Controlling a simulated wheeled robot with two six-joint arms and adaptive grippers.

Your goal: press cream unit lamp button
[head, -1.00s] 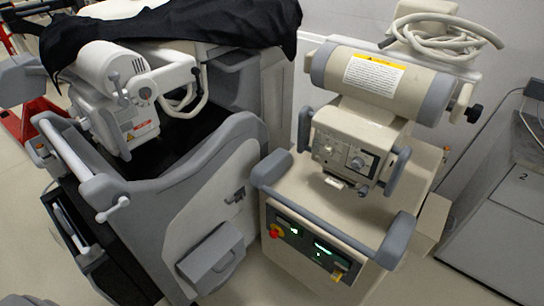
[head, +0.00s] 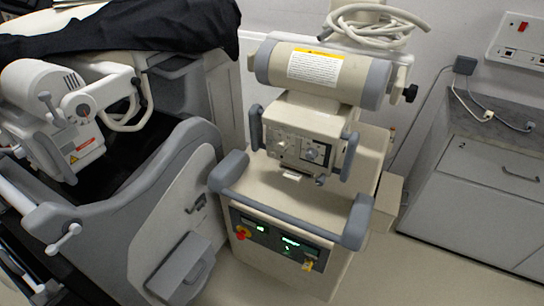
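The cream unit (head: 290,190) stands in the middle of the head view, with a cream and grey cylinder (head: 325,75) on top. Below the cylinder is a control box (head: 302,145) with a dial and small controls on its face. A grey push handle (head: 285,205) runs across the front. Under the handle is a dark panel (head: 276,240) with green lit displays, a red and yellow knob and a yellow key-like part. I cannot tell which control is the lamp button. Neither of my grippers is in view.
A grey and white cart (head: 165,205) with a black cover (head: 140,28) stands close on the left. A grey cabinet (head: 480,190) stands on the right, below a wall socket panel (head: 516,40).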

